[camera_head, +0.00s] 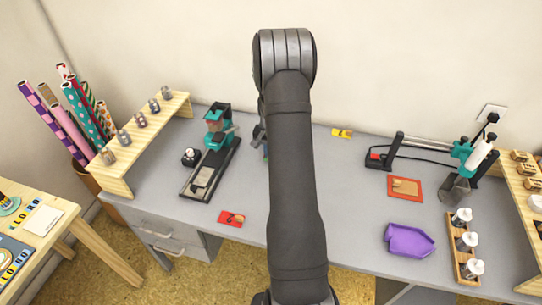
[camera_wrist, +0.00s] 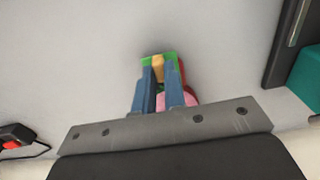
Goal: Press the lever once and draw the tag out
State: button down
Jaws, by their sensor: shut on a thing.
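A small press with a teal head (camera_head: 217,128) stands on a long black base (camera_head: 208,170) left of my arm; a pale flat plate (camera_head: 203,178) lies on the base's front part. I cannot tell which part is the lever, and no tag is clearly seen. A teal block (camera_wrist: 305,80) and a dark rail (camera_wrist: 288,38) show at the right of the wrist view. My gripper (camera_wrist: 159,72) has blue fingers, shut on a small orange-tan piece (camera_wrist: 158,64); green shows at the tips and red and pink beside it. My arm mostly hides it in the head view.
A red card (camera_head: 231,218) lies in front and a yellow card (camera_head: 341,133) behind. A red-switched black stand (camera_head: 378,157), a purple tray (camera_head: 408,240) and a second machine (camera_head: 468,160) are on the right.

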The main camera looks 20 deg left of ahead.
jog(key=shift+s, duration=0.15)
jog(key=shift+s, duration=2.4)
jog(key=shift+r, duration=0.1)
jog(key=shift+r, duration=2.95)
